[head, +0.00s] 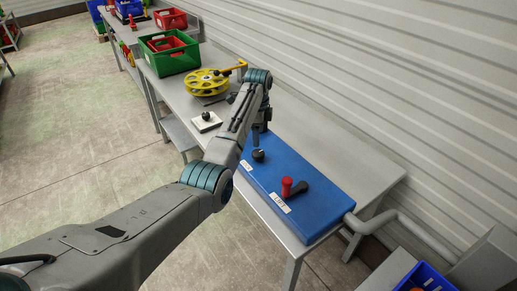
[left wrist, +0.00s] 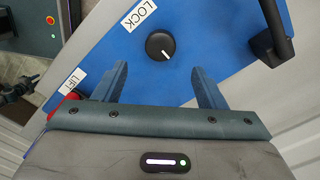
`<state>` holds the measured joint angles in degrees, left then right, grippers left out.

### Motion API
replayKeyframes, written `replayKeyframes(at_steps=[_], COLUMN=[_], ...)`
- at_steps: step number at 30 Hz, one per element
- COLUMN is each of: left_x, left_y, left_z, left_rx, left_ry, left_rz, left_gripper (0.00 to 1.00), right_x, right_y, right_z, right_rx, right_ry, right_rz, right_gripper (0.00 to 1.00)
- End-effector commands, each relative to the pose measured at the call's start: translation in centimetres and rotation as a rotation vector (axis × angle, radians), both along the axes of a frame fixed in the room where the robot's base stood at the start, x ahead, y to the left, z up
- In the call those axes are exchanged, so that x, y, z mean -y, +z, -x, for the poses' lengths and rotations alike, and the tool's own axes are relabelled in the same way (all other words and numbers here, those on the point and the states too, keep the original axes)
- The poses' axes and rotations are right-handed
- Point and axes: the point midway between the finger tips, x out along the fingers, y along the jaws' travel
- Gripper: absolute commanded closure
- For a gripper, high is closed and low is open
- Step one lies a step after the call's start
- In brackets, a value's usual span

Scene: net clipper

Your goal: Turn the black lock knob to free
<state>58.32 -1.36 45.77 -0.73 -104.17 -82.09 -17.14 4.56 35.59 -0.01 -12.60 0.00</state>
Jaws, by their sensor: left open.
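The black lock knob (left wrist: 160,45) is round, with a white pointer line toward the lower right in the left wrist view. It sits on the blue panel (left wrist: 190,25) beside the LOCK label (left wrist: 138,15). In the head view the knob (head: 258,156) shows at the near left part of the blue panel (head: 325,198). My left gripper (left wrist: 160,70) is open; its two fingers point toward the knob from either side in the picture, with nothing between them. In the head view the gripper (head: 257,140) is just above the knob, partly hidden by my arm. My right gripper is out of view.
A red knob (head: 287,186) with a black lever (head: 300,188) stands on the panel, near the LIFT label (left wrist: 76,80). A yellow wheel (head: 206,83), a white plate with a black knob (head: 206,121) and a green crate (head: 168,58) are farther along the table.

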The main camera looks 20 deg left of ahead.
Motion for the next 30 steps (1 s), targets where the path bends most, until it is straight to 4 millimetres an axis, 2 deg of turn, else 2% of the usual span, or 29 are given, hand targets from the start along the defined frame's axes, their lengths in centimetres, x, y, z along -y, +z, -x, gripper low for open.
replayKeyframes(at_steps=[6, 12, 18, 25, 26, 30], left_x=[0.0, 0.0, 0.0, 0.0, 0.0, 0.0], left_y=[-4.2, -7.2, -8.3, -8.4, -8.4, -8.3], left_z=[0.1, 0.0, 0.0, 0.0, 0.0, 0.0], left_rx=[-0.003, -0.001, 0.001, 0.001, 0.001, 0.001], left_ry=[0.001, 0.002, 0.002, 0.002, 0.002, 0.002], left_rz=[-0.001, 0.0, 0.0, 0.0, 0.0, 0.0], left_gripper=[0.35, 0.35, 0.35, 0.35, 0.39, 0.67], right_x=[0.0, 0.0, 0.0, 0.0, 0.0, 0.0], right_y=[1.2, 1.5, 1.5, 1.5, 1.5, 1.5], right_z=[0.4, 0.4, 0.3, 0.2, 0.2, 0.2], right_rx=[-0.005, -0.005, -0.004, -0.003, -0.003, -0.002], right_ry=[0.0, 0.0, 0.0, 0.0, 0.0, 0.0], right_rz=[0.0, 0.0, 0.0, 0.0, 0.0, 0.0], right_gripper=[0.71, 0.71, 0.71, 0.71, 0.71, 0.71])
